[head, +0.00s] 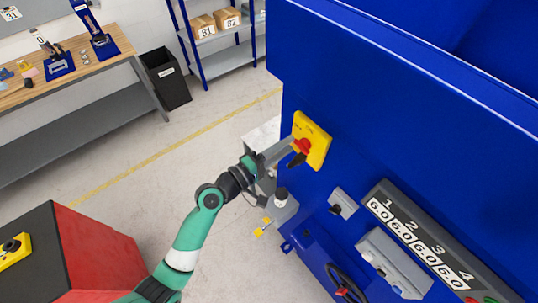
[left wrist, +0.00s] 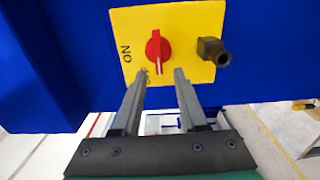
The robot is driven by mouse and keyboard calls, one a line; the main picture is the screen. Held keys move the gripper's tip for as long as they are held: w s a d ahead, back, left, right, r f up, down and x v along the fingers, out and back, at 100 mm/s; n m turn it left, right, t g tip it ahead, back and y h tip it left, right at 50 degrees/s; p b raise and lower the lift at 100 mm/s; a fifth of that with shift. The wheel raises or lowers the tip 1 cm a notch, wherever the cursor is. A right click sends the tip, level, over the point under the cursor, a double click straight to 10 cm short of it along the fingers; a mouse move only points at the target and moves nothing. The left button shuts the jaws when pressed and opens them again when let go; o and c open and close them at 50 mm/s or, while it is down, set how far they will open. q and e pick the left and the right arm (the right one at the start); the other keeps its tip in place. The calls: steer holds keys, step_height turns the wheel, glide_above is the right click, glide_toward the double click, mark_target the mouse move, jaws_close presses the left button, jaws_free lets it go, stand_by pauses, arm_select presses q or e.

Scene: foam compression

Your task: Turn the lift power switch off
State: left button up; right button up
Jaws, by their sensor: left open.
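The lift power switch is a yellow plate (head: 318,138) with a red knob (head: 302,146) on the blue machine's face. In the left wrist view the red knob (left wrist: 153,46) sits mid-plate, its white line pointing down towards my fingers. "ON" reads at the left of the yellow plate (left wrist: 185,18); a lower label is partly hidden by a finger. My left gripper (left wrist: 159,75) is open, its fingertips just below the knob, one on each side of its line. I cannot tell whether they touch it. In the head view, my left gripper (head: 286,150) reaches the plate from the left.
A dark cylindrical fitting (left wrist: 213,52) sticks out at the plate's right side. The blue machine (head: 400,110) also carries a numbered panel (head: 420,235) and a black handwheel (head: 345,285). A red and black box (head: 90,250) stands lower left. The floor between is clear.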

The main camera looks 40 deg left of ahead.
arm_select(q)
steer(key=b+v, duration=0.1)
steer(key=v, duration=0.8)
steer(key=shift+s, duration=0.3)
